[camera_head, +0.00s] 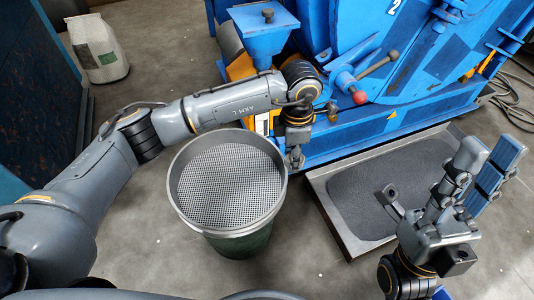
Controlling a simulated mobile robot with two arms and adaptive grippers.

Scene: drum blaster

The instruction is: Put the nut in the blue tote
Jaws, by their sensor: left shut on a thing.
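My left gripper (295,158) points down beside the right rim of a dark green bin. It is shut on a small grey thing that I take to be the nut, mostly hidden by the fingers. My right gripper (438,195) is at the right, above the front of a grey tray.
The green bin (240,244) has a perforated grey inside. The grey tray (329,213) holds dark grit. The blue blasting machine (345,140) with a red-knobbed lever stands behind. A white bag (98,48) is at the back left. Bare floor lies between bin and tray.

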